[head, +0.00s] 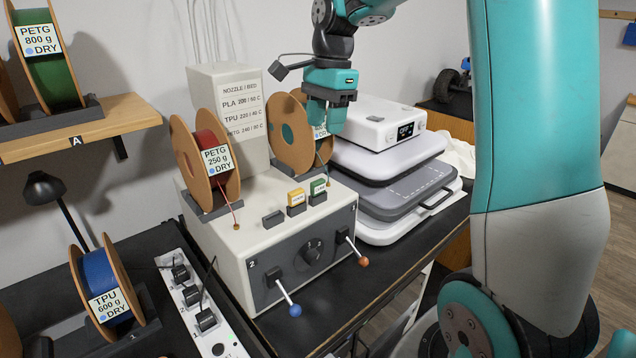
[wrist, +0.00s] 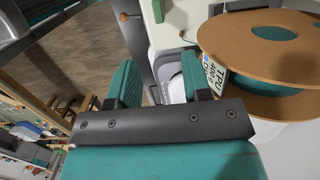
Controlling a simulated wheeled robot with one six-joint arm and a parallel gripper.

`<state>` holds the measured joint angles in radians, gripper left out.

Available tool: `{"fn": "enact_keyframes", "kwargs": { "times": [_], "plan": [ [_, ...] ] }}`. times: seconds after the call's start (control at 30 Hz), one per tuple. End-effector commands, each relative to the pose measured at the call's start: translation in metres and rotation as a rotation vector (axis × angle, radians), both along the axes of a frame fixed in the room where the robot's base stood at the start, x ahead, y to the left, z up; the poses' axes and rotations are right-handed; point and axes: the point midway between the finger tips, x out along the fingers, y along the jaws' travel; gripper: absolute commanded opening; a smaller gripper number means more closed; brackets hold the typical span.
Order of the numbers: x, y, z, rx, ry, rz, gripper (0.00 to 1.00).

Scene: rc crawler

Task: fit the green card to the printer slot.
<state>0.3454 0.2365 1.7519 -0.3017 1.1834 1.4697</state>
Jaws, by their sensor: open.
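The green card (head: 318,187) stands upright in the right-hand of several small dark holders on top of the beige printer (head: 225,246). A yellow card (head: 296,196) stands in the holder beside it, and the left holder (head: 273,218) looks empty. I cannot tell how deep the green card sits. My gripper (head: 326,118) is open and empty, above and behind the green card, in front of a spool. In the wrist view my gripper (wrist: 160,82) shows its two teal fingers apart with nothing between them. A green edge near the top there may be the card.
A spool labelled TPU (wrist: 262,50) is close to the right finger. A red spool (head: 206,160) stands at the printer's left. Levers with blue (head: 295,311) and orange (head: 363,261) knobs stick out in front. A white-and-grey stacked device (head: 385,175) stands to the right.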

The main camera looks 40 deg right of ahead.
Motion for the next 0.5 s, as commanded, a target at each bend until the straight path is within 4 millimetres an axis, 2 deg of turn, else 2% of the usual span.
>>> {"fn": "enact_keyframes", "kwargs": {
  "times": [0.1, 0.3, 0.5],
  "plan": [
    [-0.001, 0.006, -0.028, 0.002, 0.006, 0.006, 0.45],
    [-0.001, 0.009, -0.065, 0.0, 0.004, 0.003, 0.45],
    [-0.001, 0.01, -0.08, 0.0, 0.001, 0.003, 0.45]
  ]
}}
